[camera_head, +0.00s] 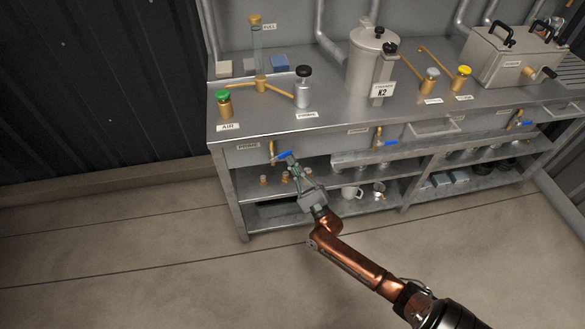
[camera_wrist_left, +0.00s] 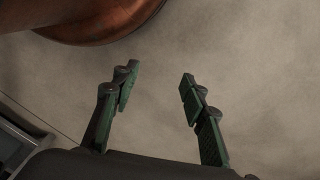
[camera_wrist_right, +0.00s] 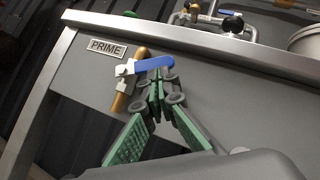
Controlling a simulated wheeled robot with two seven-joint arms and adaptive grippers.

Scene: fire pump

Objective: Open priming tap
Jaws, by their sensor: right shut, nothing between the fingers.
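The priming tap is a brass pipe with a small valve body and a blue lever (camera_head: 285,155), under the front edge of the bench beside a PRIME label (camera_head: 248,146). In the right wrist view the blue lever (camera_wrist_right: 153,63) points right from the valve body, across the brass pipe (camera_wrist_right: 118,101). My right gripper (camera_head: 293,166) is shut and empty. In the right wrist view its fingertips (camera_wrist_right: 158,82) are just below the lever; I cannot tell whether they touch it. My left gripper (camera_wrist_left: 159,78) is open and empty over bare floor, outside the head view.
Two more blue-levered taps (camera_head: 385,143) (camera_head: 519,124) sit further right along the bench front. A lower shelf holds a mug (camera_head: 351,192) and small brass parts. Bottles and a large metal vessel (camera_head: 370,62) stand on top. The floor in front is clear.

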